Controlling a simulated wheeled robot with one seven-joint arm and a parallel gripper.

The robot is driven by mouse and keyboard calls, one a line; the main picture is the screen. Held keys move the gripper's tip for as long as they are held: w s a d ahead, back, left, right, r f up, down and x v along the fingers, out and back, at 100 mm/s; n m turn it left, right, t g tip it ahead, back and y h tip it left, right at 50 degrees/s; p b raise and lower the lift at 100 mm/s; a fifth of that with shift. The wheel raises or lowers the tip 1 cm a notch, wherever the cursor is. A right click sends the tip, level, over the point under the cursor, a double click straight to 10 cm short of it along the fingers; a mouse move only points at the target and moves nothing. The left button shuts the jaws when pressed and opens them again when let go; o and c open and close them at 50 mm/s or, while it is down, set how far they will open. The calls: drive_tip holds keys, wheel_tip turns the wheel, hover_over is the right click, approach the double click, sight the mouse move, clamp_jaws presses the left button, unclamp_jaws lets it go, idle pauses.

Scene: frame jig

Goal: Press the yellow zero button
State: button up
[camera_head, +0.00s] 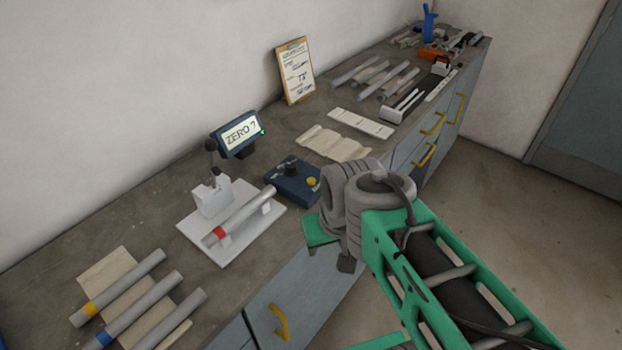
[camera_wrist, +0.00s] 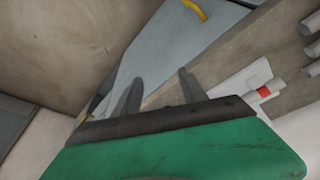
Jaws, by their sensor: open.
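The yellow button (camera_head: 312,181) sits on the right side of the top of a dark blue box (camera_head: 290,188), beside a black knob. The box stands on the bench near its front edge. A display reading "ZERO ?" (camera_head: 240,136) stands behind it to the left, with a small green light. My gripper (camera_head: 330,258) is in front of the bench edge, right of and nearer than the box, apart from the button. Its two fingers are spread and empty in the wrist view (camera_wrist: 160,78). The button cannot be made out in the wrist view.
A white fixture plate (camera_head: 240,252) holds a red-banded tube (camera_head: 243,218), left of the box. Tubes with yellow and blue bands (camera_head: 140,305) lie front left. A clipboard (camera_head: 295,71) leans on the wall. Cloth and more tubes lie further back. Drawers with yellow handles (camera_head: 280,323) line the front.

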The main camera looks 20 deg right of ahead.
clamp_jaws()
idle(0.3)
idle(1.2)
